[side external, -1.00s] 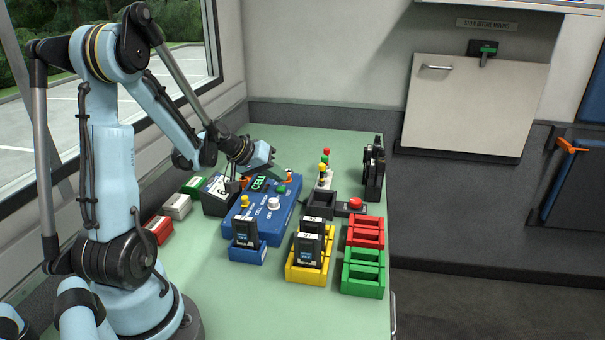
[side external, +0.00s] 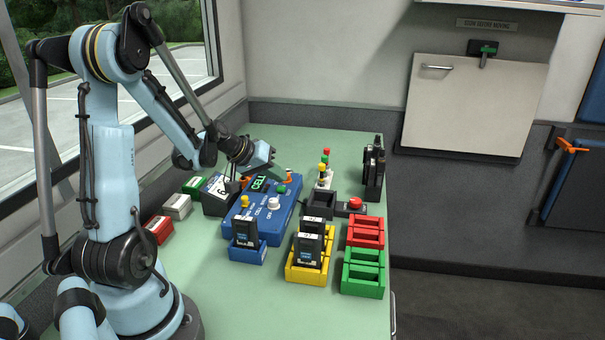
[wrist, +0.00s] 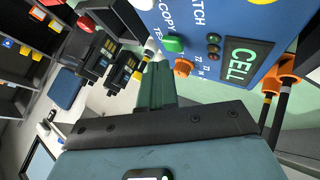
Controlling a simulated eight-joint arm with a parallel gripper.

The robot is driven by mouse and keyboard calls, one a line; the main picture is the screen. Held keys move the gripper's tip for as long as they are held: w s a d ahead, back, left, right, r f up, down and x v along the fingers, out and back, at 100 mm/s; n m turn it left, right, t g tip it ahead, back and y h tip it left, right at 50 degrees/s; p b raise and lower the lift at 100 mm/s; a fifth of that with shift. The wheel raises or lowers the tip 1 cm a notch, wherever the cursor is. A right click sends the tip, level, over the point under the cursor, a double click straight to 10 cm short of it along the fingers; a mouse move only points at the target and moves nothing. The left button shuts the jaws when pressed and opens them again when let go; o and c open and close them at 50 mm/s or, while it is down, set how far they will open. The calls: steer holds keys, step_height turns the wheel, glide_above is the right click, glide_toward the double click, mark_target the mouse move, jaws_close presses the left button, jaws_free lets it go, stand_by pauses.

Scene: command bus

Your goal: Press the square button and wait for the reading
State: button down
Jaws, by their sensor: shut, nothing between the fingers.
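A blue tester box (side external: 277,215) stands on the green bench. Its display (side external: 260,184) reads CELL, which also shows in the wrist view (wrist: 240,63). A green, roughly square button (wrist: 173,43) sits on its face beside an orange knob (wrist: 183,66); the green button also shows in the side view (side external: 281,189). My gripper (side external: 283,174) is shut and empty above the far part of the box. In the wrist view the closed fingertips (wrist: 153,72) appear just short of the green button. I see no contact, but the exact gap cannot be told.
A blue holder (side external: 248,252) and a yellow rack (side external: 306,274) with dark cells stand in front. Red (side external: 365,232) and green (side external: 363,272) trays lie at the right. Orange plugs with black leads (wrist: 282,75) are close to the gripper. Bare bench lies at the front left.

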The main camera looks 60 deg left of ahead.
mark_target(277, 189)
steer(key=shift+f, duration=0.15)
stand_by(0.4)
steer(key=shift+f, duration=0.25)
steer(key=shift+f, duration=0.35)
stand_by(0.7)
steer(key=shift+r, duration=0.75)
steer(key=shift+r, duration=0.1)
steer(key=shift+r, duration=2.45)
